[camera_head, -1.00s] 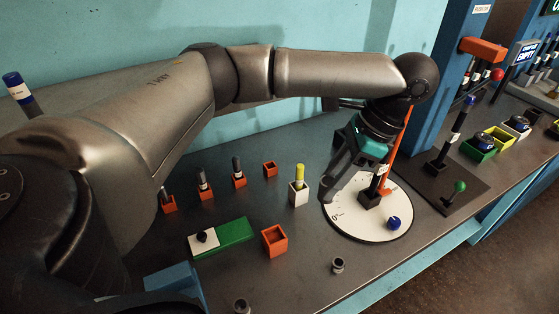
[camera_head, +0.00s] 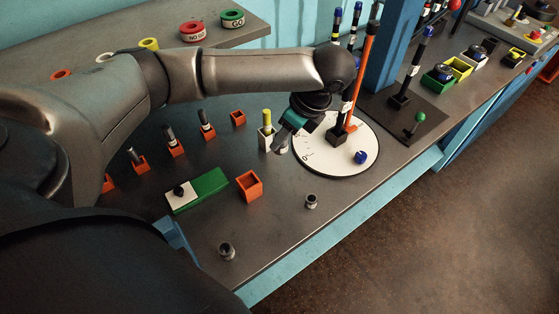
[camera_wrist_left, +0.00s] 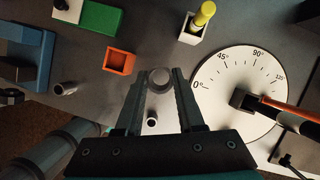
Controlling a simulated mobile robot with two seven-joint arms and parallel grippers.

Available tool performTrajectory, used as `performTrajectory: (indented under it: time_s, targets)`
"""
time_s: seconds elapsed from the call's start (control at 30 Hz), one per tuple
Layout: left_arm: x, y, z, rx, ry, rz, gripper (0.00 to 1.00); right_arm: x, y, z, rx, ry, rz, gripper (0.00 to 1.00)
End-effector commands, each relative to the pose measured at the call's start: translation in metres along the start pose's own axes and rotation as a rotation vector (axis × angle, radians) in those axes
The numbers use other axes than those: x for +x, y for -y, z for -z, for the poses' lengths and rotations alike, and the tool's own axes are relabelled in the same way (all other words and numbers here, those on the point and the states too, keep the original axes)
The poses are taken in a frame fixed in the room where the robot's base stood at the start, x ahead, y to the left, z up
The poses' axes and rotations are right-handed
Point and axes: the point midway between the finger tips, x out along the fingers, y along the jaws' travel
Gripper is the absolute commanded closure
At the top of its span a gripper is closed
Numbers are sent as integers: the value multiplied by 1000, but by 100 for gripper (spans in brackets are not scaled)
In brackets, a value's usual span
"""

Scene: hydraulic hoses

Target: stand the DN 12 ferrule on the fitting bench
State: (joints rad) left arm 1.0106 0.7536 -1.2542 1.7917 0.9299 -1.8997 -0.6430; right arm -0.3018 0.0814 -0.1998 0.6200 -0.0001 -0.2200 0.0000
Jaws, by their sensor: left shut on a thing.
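My left gripper (camera_head: 280,146) hangs over the fitting bench (camera_head: 290,230), between the white holder and the dial plate. In the left wrist view, my left gripper (camera_wrist_left: 160,80) is shut on a small grey round ferrule (camera_wrist_left: 159,76) at the fingertips. Two similar grey ferrules stand on the bench, one near the front edge (camera_head: 311,201) and one further left (camera_head: 226,250). Both also show in the left wrist view (camera_wrist_left: 152,122) (camera_wrist_left: 65,88). My right gripper is not in view.
A white holder with a yellow-topped piece (camera_head: 266,132) stands close beside the gripper. A white dial plate (camera_head: 325,165) carries a dark block and blue knob. An open orange box (camera_head: 249,185) and green-white block (camera_head: 197,190) stand left. Bench is clear around the front ferrule.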

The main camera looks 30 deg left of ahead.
Motion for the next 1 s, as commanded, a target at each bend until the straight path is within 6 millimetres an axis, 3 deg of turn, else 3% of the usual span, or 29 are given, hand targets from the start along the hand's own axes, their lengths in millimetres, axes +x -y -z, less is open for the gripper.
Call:
performTrajectory:
  time_s: [0.03,0.2,0.47,0.67,1.0]
  targets:
    - [15,-1,6,1,1,-3,100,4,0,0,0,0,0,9]
    - [44,0,19,1,1,-1,100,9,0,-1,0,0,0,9]
    - [62,0,26,0,0,-1,100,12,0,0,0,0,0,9]
    - [90,-1,38,0,1,-2,100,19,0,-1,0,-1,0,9]
    - [94,0,40,-1,0,0,100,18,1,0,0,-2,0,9]
